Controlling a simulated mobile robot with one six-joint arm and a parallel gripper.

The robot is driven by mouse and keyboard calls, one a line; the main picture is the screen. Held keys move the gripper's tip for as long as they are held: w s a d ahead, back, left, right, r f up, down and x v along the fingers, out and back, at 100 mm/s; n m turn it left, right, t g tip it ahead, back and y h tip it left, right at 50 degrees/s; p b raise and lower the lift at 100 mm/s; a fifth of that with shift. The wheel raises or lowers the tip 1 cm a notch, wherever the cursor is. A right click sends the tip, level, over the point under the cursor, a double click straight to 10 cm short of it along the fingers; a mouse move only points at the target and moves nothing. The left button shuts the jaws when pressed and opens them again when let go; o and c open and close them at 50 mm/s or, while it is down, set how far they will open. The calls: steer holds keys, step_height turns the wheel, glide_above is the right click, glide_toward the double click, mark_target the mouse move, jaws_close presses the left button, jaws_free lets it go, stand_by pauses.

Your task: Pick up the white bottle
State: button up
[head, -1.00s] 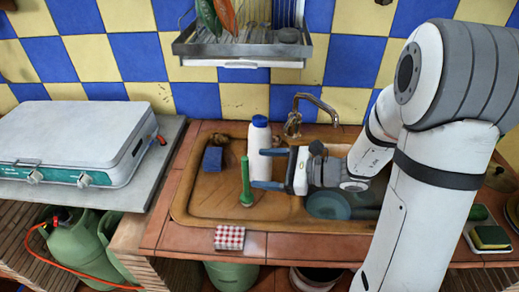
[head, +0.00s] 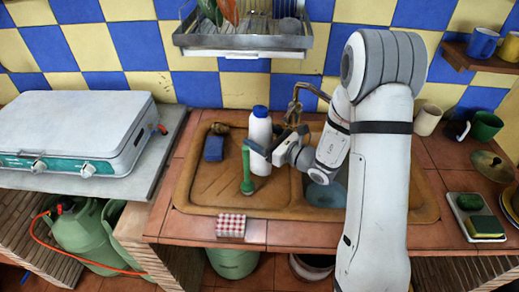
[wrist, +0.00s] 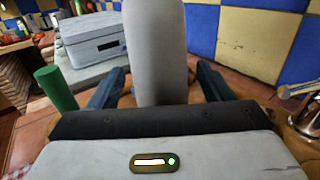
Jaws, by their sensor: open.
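The white bottle (head: 260,134) with a blue cap stands upright at the back of the brown sink, left of the tap. My gripper (head: 266,148) is at the bottle's right front side in the head view, partly covering its lower body. In the wrist view the bottle (wrist: 155,45) rises between the two blue fingers of my gripper (wrist: 160,86). The fingers are open, one on each side, with a gap visible on both sides.
The tap (head: 294,108) is behind right. A blue sponge (head: 213,148) lies left. A dish rack (head: 244,42) hangs above.

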steer(key=shift+w+a, duration=0.15)
steer(key=shift+a, duration=0.05)
steer(key=shift+c, duration=0.5)
steer(key=c, duration=1)
steer(key=shift+c, duration=0.2)
steer(key=shift+r, duration=0.1)
